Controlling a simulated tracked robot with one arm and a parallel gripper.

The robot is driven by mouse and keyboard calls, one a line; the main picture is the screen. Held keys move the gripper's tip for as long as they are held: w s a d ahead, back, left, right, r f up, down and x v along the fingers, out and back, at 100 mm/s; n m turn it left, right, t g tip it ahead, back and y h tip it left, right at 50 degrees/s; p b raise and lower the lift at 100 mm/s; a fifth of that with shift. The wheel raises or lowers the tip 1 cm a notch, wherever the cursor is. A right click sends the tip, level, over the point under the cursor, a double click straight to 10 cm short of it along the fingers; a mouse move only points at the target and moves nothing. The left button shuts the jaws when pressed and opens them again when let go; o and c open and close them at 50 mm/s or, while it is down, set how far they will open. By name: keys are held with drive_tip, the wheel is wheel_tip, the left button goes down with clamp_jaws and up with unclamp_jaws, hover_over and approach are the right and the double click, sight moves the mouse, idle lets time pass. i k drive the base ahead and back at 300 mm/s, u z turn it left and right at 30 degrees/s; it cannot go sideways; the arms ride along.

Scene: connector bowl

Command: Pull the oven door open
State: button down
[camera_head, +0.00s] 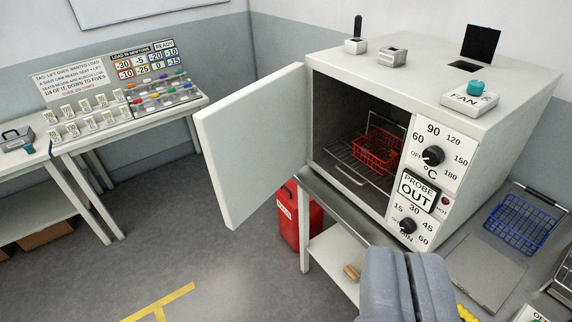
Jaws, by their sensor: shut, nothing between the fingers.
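The white oven (489,115) stands on a bench at the right of the view. Its door (252,140) is swung wide open to the left, hinged at the oven's left front edge. The dark oven inside shows a wire shelf (347,170) with a red wire basket (377,151) on it. No handle shows on the side of the door facing me. My gripper (403,258) is at the bottom right, in front of and below the oven's control panel. Its two grey fingers are together, with nothing between them, apart from the door.
A blue wire basket (521,222) lies right of the oven. A table (84,140) with a sign and coloured parts is at the left. The floor between is clear.

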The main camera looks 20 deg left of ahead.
sight(253, 139)
drive_tip(key=z, duration=0.15)
drive_tip(key=i, duration=1.1)
drive_tip(key=u, duration=0.6)
